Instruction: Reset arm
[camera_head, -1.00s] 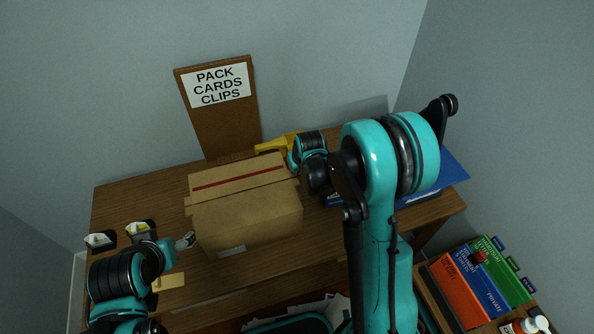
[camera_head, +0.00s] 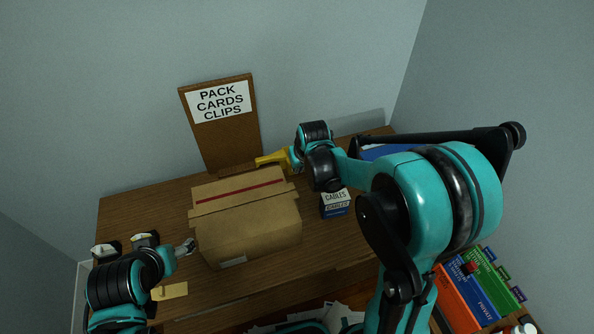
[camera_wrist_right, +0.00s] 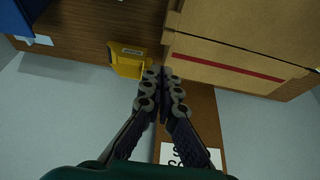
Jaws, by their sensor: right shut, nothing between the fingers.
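My right arm (camera_head: 430,205) comes in from the lower right and reaches over the back of the desk. Its wrist (camera_head: 316,145) is behind the box's right back corner, and its fingers are mostly hidden in the head view. In the right wrist view my right gripper (camera_wrist_right: 163,75) is shut and empty, with its tips close to the cardboard box (camera_wrist_right: 240,50) and a yellow object (camera_wrist_right: 127,60). My left gripper (camera_head: 186,247) is low at the left, beside the box's left side. Its fingers are too small to judge.
The closed cardboard box (camera_head: 245,225) with a red stripe stands mid-desk. A brown board (camera_head: 222,140) with a "PACK CARDS CLIPS" sign leans at the wall. A "CABLES" box (camera_head: 335,205) stands to the right. Coloured binders (camera_head: 475,280) stand lower right.

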